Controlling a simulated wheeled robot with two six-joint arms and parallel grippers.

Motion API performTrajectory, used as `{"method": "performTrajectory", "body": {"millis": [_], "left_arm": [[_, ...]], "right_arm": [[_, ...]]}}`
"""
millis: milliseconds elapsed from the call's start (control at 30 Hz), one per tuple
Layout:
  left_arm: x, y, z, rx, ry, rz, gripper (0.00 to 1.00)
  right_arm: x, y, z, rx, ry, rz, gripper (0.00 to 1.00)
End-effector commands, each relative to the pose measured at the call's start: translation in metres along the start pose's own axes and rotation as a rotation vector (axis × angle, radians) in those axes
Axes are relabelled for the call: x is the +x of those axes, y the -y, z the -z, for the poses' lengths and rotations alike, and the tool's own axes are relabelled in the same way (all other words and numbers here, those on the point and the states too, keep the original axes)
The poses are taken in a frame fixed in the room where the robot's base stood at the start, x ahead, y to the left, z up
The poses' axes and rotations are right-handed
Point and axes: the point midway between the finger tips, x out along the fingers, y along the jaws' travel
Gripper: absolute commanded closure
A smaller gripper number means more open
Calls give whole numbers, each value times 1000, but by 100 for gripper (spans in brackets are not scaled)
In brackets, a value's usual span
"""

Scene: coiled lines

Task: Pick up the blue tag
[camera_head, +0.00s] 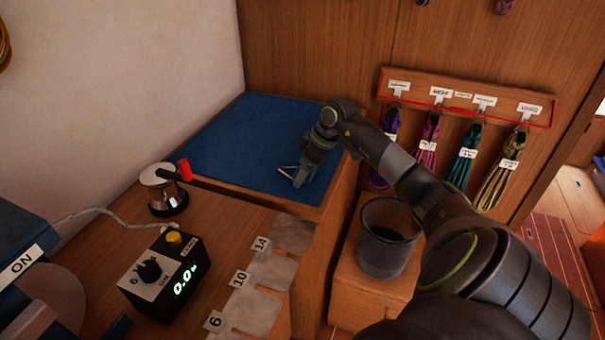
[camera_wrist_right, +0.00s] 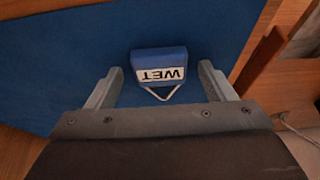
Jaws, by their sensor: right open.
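The blue tag (camera_wrist_right: 160,57) is a small blue block with a white label reading WET and a thin pale loop. It lies on the blue mat (camera_wrist_right: 60,60), between and slightly beyond the fingertips of my right gripper (camera_wrist_right: 161,74) in the right wrist view. The gripper is open, with a gap on each side of the tag. In the head view my right gripper (camera_head: 293,176) reaches down over the mat's front right part (camera_head: 225,140), and I cannot make out the tag there. My left gripper is not in view.
A wooden rack (camera_head: 465,97) with labelled hanging cord coils stands at the back right. A dark cup (camera_head: 387,238) sits below it. Most of the mat is clear.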

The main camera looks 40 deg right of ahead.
Motion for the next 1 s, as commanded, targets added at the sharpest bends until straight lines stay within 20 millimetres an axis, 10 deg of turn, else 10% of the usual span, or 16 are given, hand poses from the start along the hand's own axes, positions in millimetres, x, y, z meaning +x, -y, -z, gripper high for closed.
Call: {"method": "performTrajectory", "body": {"millis": [133, 500, 1000], "left_arm": [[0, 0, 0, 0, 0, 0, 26], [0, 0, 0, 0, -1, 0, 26], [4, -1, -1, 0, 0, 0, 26]], "right_arm": [[0, 0, 0, 0, 0, 0, 25], [0, 0, 0, 0, 0, 0, 72], [-41, -1, 17, -3, -3, -4, 72]]}}
